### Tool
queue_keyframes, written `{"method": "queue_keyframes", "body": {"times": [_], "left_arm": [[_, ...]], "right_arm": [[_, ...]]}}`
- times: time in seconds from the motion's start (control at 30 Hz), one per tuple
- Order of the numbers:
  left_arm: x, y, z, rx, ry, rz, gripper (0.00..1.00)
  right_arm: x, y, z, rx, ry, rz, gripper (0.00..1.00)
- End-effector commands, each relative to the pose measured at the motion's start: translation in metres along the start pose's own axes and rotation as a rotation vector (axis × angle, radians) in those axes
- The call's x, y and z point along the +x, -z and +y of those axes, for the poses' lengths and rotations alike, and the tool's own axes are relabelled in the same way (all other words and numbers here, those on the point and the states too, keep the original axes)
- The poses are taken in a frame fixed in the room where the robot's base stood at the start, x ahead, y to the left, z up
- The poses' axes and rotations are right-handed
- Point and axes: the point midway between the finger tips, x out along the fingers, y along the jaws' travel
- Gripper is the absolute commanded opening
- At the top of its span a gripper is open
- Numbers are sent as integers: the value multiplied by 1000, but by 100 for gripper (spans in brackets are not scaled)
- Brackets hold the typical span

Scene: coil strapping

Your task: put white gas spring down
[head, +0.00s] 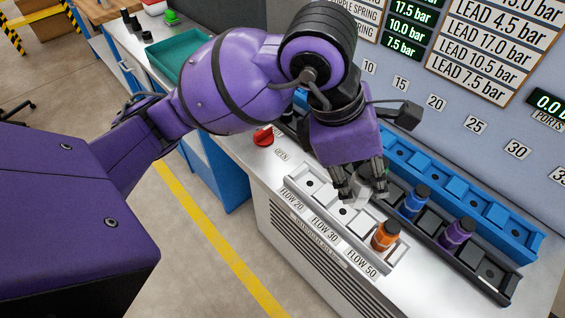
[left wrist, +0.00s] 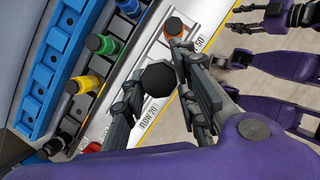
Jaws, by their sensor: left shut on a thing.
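My left gripper (head: 360,185) is shut on the white gas spring (head: 363,191), pointing down over the middle of the white flow rack (head: 290,184). In the left wrist view, the spring's black cap (left wrist: 157,76) shows between the fingers of the left gripper (left wrist: 160,88). The fingers hide most of its body, and I cannot tell whether its foot touches the rack. The rack carries the labels FLOW 20, FLOW 30 and FLOW 50. An orange gas spring (head: 384,238) stands upright at its FLOW 50 end.
Behind the flow rack, a black rack (head: 483,272) holds a blue spring (head: 413,204) and a purple spring (head: 457,234); the left wrist view adds green (left wrist: 107,46) and yellow (left wrist: 83,85) ones. An empty-looking blue rack (head: 520,240) lies along the panel. A red knob (head: 263,136) sits left.

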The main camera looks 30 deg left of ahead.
Motion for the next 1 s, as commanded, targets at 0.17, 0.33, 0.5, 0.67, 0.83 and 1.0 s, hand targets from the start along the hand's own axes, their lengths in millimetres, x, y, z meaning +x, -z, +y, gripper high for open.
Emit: {"method": "queue_keyframes", "body": {"times": [0.17, 0.33, 0.5, 0.67, 0.83, 1.0], "left_arm": [[6, 22, 30, -16, -5, 3, 0], [14, 50, 66, -16, -5, 3, 0], [37, 76, 91, -12, -1, 2, 0], [52, 91, 106, -9, -2, 0, 0], [59, 99, 113, -8, -2, 0, 0], [80, 110, 116, -8, -1, -1, 0]], "right_arm": [[1, 5, 0, 0, 1, 8, 40], [1, 6, -1, 3, 1, 9, 40], [0, 2, -1, 6, 0, 0, 40], [-3, -6, 0, 8, -3, -14, 40], [-4, -9, 0, 8, -3, -19, 40], [-6, 0, 0, 8, -3, -6, 40]]}}
